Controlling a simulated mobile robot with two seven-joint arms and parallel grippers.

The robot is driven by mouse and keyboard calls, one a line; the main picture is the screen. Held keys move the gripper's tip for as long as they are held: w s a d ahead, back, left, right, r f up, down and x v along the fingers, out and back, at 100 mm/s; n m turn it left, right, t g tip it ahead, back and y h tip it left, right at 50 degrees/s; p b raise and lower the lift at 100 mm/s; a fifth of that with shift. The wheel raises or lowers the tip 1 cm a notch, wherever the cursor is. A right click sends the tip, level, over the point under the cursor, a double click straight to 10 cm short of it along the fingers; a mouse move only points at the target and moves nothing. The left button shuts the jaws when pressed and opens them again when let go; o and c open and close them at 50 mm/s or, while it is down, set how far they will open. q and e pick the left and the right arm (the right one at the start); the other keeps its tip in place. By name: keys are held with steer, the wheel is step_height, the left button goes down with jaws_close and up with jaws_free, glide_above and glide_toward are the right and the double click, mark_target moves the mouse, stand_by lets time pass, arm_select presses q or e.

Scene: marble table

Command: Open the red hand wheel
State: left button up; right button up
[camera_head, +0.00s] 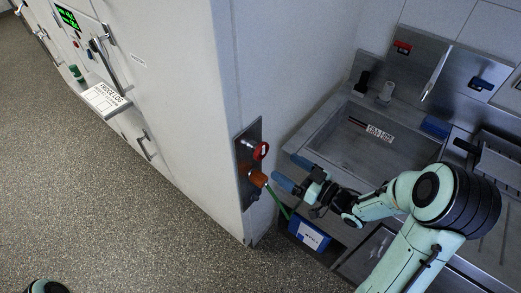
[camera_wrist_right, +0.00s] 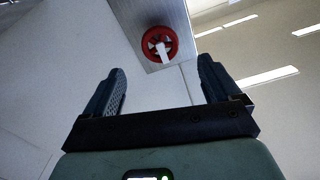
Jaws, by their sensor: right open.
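The red hand wheel (camera_head: 261,151) is mounted on a metal plate (camera_head: 243,140) at the corner of the white wall. In the wrist view the red wheel (camera_wrist_right: 149,36) is a spoked ring with a white bar across it, beyond the fingertips and between them. My right gripper (camera_head: 291,172) is open and empty, just right of and slightly below the wheel, with its blue fingers pointing towards the plate. Its two fingers also show in the wrist view (camera_wrist_right: 162,66), apart from the wheel. My left gripper is not in view.
An orange fitting (camera_head: 257,178) with a green hose sits just below the wheel. A blue box (camera_head: 309,234) stands below the gripper. A metal sink (camera_head: 385,145) lies to the right, with a rack (camera_head: 495,158) beyond it. Open floor (camera_head: 110,210) is at the left.

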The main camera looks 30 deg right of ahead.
mark_target(264, 153)
steer(key=p+x, duration=0.1)
steer(key=x, duration=0.9)
steer(key=shift+w, duration=0.1)
steer(key=shift+c, duration=0.3)
steer(key=c, duration=1)
